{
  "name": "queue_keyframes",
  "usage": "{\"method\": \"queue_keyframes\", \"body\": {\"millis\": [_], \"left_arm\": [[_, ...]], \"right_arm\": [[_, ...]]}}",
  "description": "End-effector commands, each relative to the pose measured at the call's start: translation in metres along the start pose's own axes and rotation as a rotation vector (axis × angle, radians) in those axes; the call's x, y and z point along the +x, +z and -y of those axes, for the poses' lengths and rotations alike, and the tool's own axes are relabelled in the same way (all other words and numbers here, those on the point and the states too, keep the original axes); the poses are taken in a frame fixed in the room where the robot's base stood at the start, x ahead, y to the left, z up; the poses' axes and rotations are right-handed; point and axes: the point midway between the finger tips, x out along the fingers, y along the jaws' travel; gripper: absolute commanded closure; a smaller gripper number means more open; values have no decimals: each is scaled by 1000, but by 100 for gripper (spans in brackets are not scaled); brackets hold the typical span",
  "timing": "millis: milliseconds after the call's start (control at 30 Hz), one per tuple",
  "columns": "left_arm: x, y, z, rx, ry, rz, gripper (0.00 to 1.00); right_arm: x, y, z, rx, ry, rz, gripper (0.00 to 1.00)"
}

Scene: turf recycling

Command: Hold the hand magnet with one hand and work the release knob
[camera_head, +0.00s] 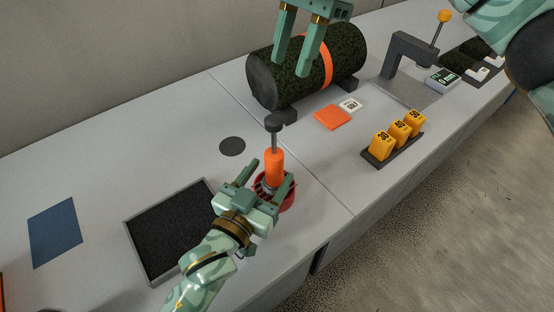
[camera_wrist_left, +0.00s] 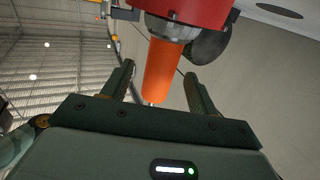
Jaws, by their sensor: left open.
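The hand magnet stands on the bench in the head view, with an orange grip (camera_head: 274,163), a red base (camera_head: 289,201) and a dark release knob (camera_head: 274,124) on a thin stem above. My left gripper (camera_head: 264,182) is low at the magnet, open, with its fingers on either side of the grip. In the left wrist view the orange grip (camera_wrist_left: 160,72) shows between the spread fingers, with the red base (camera_wrist_left: 195,10) at the top edge. Contact cannot be told. My right gripper (camera_head: 294,68) is open and empty, in front of the turf roll and above the knob.
A turf roll (camera_head: 285,75) with an orange band lies behind. A dark tray (camera_head: 165,235), a blue mat (camera_head: 55,232) and a grey disc (camera_head: 232,146) lie left. Orange numbered blocks (camera_head: 400,130) stand in a rack right. A grey stand (camera_head: 405,50) is beyond. The bench's front edge is near the magnet.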

Motion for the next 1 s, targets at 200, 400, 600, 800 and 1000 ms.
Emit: {"method": "queue_keyframes", "body": {"millis": [200,400,600,800,1000], "left_arm": [[36,0,0,-1,0,-1,41],[48,0,0,-1,0,0,41],[49,0,0,-1,0,1,41],[48,0,0,0,0,1,83],[48,0,0,-1,0,1,100]], "right_arm": [[0,0,0,0,0,0,64],[0,0,0,0,0,0,64],[0,0,0,0,0,0,64],[0,0,0,0,0,0,64],[0,0,0,0,0,0,64]]}}
